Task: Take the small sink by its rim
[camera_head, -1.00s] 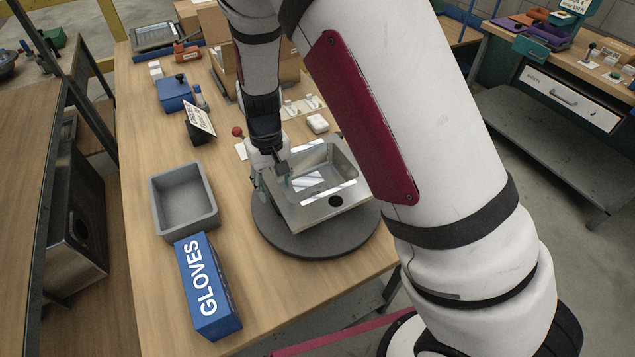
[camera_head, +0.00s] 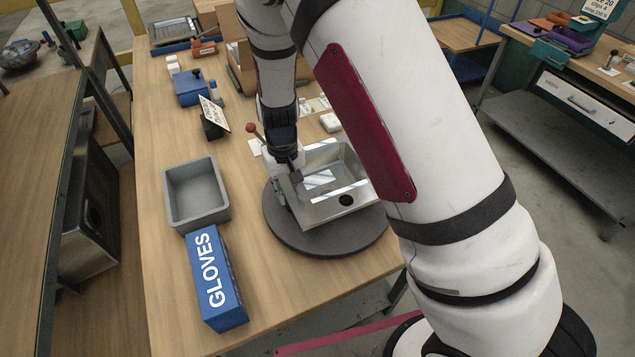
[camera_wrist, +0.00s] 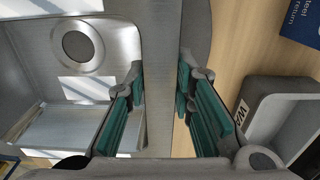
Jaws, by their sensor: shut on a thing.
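The small sink (camera_head: 352,181) is a shiny steel basin with a flat rim and a dark round drain hole. It is over a round dark grey turntable (camera_head: 300,241); I cannot tell whether it touches it all round. My gripper (camera_head: 291,183) is at the sink's left rim in the head view. In the wrist view, my gripper (camera_wrist: 165,105) has its teal-padded fingers on both sides of the sink's rim (camera_wrist: 160,60), shut on it. The drain (camera_wrist: 83,46) shows at upper left there. The finger contact is partly hidden in the head view.
A grey bin (camera_head: 200,215) and a blue gloves box (camera_head: 217,285) stand left of the turntable. A small sign (camera_head: 213,115), a blue box (camera_head: 192,88) and cartons stand behind. Another steel sink (camera_head: 85,225) is on the left rack. Bare tabletop lies in front.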

